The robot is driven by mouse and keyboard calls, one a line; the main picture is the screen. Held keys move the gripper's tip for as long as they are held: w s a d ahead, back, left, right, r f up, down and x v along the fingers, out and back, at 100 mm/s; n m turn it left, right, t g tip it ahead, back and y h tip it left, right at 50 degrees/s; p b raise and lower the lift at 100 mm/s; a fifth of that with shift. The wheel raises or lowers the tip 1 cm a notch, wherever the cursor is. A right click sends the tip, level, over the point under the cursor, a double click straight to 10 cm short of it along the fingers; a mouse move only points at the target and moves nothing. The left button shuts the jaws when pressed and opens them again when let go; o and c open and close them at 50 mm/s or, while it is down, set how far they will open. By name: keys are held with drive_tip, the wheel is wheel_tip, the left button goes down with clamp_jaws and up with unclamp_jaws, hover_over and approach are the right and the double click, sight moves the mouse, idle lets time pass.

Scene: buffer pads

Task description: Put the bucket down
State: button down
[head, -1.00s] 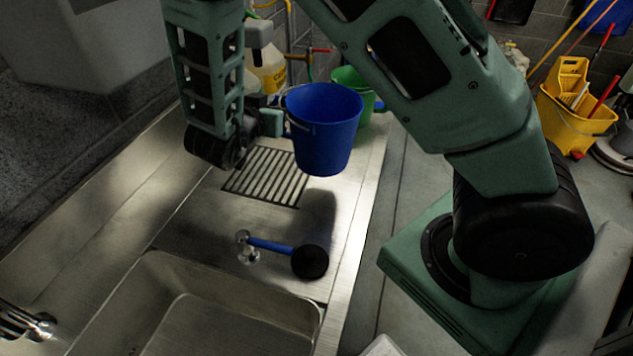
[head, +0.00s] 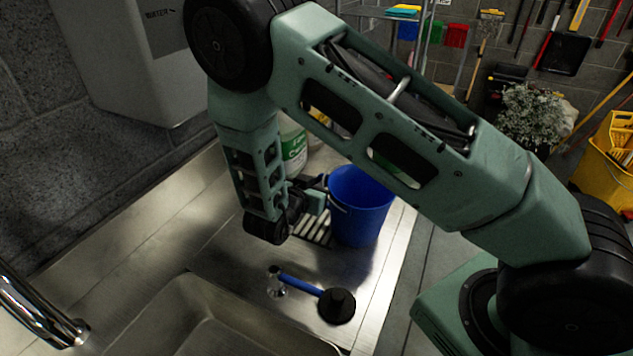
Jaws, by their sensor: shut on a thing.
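I cannot tell for sure whether the bucket's base touches the counter.
A blue-handled plunger (head: 335,305) lies in front of the bucket. The sink basin (head: 215,320) and a faucet (head: 40,315) are at the lower left. A bottle (head: 292,150) stands behind my arm. Yellow cleaning gear (head: 612,160) is at the far right.

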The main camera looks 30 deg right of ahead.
drive_tip(key=shift+f, duration=0.2)
drive_tip(key=c, duration=1.4)
unclamp_jaws()
